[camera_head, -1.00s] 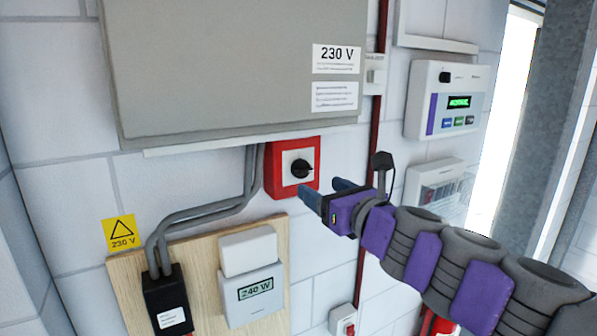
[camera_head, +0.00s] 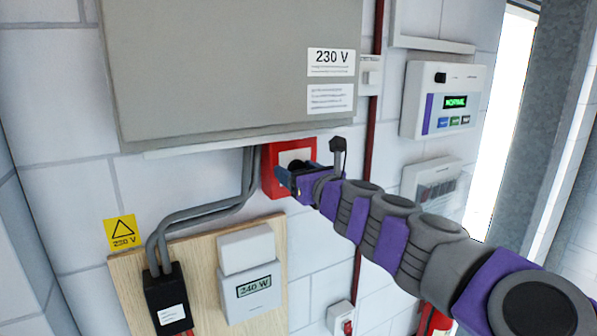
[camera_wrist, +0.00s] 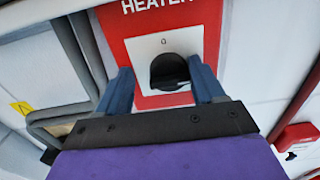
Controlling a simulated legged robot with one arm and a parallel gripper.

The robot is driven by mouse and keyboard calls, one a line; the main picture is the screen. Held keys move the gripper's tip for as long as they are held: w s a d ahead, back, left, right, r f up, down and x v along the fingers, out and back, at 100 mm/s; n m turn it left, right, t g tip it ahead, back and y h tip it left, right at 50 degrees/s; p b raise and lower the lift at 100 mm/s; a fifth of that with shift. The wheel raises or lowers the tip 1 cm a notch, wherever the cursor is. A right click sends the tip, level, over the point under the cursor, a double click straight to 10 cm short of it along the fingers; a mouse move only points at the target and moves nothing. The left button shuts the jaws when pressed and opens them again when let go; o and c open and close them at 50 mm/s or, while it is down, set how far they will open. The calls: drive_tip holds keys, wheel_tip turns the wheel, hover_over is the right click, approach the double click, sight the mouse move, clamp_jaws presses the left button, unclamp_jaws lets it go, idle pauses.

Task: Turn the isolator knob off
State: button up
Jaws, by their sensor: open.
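The isolator is a red box (camera_head: 270,176) on the wall under the grey cabinet. In the wrist view it is a red panel (camera_wrist: 215,35) lettered "HEATER" with a white plate (camera_wrist: 146,48) and a round black knob (camera_wrist: 168,71). My gripper (camera_head: 286,172) is in front of the box and hides much of its face in the head view. In the wrist view my gripper (camera_wrist: 165,85) has its two blue fingers apart, one on each side of the knob. I cannot tell whether the fingers touch it.
The grey cabinet (camera_head: 220,70) with a "230 V" label hangs just above. Grey conduits (camera_head: 205,210) run down at the left to a black box (camera_head: 168,298). A meter reading 240 W (camera_head: 250,288) is below. A white panel (camera_head: 440,100) is at the right.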

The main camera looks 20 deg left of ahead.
drive_tip(key=shift+w+d, duration=0.4)
drive_tip(key=shift+d, duration=0.3)
drive_tip(key=shift+c, duration=0.6)
drive_tip(key=shift+s, duration=0.25)
drive_tip(key=c, duration=0.9)
